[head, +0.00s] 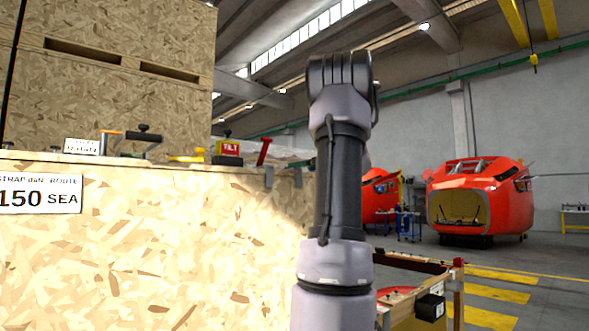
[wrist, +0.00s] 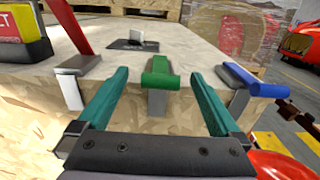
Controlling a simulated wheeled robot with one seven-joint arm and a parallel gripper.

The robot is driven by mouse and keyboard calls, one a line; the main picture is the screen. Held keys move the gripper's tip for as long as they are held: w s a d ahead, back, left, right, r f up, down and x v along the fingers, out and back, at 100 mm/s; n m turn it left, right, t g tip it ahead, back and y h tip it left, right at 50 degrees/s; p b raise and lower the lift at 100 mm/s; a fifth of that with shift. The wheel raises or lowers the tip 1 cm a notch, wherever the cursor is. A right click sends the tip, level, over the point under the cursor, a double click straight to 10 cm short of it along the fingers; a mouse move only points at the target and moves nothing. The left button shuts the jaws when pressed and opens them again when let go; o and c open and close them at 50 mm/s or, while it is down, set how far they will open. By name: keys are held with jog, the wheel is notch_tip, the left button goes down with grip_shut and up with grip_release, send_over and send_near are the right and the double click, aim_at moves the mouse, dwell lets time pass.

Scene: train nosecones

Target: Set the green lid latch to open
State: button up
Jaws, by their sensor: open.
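The green lid latch (wrist: 160,80) is in the middle of the wrist view, at the crate's top edge. Its green handle lies low, with a thick crossbar at the near end, above a grey metal bracket (wrist: 157,103). My gripper (wrist: 158,76) is open, its two teal fingers on either side of the latch with gaps between. No contact with the latch shows. In the head view my arm stands in front, and I cannot make out the gripper or the green latch.
A red lever (wrist: 70,25) stands tilted up on the left; it also shows in the head view (head: 265,151). A blue-handled latch (wrist: 255,86) lies on the right. A small metal plate (wrist: 132,44) sits on the wooden crate top (wrist: 195,52). Red nosecones (head: 505,205) stand far behind.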

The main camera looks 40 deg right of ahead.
jog(key=shift+w+a, duration=0.2)
jog(key=shift+w, duration=2)
grip_shut()
